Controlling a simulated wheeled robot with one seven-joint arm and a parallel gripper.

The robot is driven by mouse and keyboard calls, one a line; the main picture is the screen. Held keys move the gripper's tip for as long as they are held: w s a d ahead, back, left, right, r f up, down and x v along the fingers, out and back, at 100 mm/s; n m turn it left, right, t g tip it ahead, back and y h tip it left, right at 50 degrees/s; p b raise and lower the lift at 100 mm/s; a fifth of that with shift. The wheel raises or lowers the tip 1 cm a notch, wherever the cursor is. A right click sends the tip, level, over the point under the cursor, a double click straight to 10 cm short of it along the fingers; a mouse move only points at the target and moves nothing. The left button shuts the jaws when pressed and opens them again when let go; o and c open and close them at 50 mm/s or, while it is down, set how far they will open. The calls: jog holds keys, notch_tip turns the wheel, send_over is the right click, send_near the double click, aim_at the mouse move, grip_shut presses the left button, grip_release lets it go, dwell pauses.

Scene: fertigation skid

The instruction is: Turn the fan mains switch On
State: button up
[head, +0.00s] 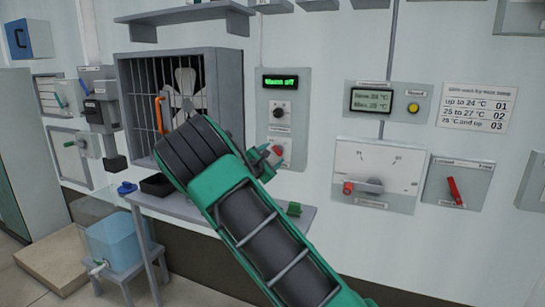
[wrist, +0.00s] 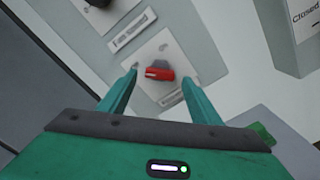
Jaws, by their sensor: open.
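The fan control panel (head: 284,95) is on the wall right of the caged fan, with a green-lit display (head: 280,82) that seems to read "Mains off". Below its black knob (head: 278,112) is a pale plate with a red-handled switch (head: 277,150), partly hidden by my gripper (head: 266,162) in the head view. In the wrist view the red switch handle (wrist: 158,73) lies between the fingertips of my open gripper (wrist: 160,80), apart from both fingers. The handle lies roughly level across that picture.
The caged fan (head: 186,85) is left of the panel. A shelf (head: 180,205) with a black tray (head: 157,185) and a green item (head: 294,209) is below. A dial panel (head: 378,170) and a red lever (head: 455,190) are to the right.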

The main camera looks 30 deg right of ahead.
aim_at(278, 150)
jog(key=shift+x, duration=1.3)
jog(key=shift+c, duration=0.2)
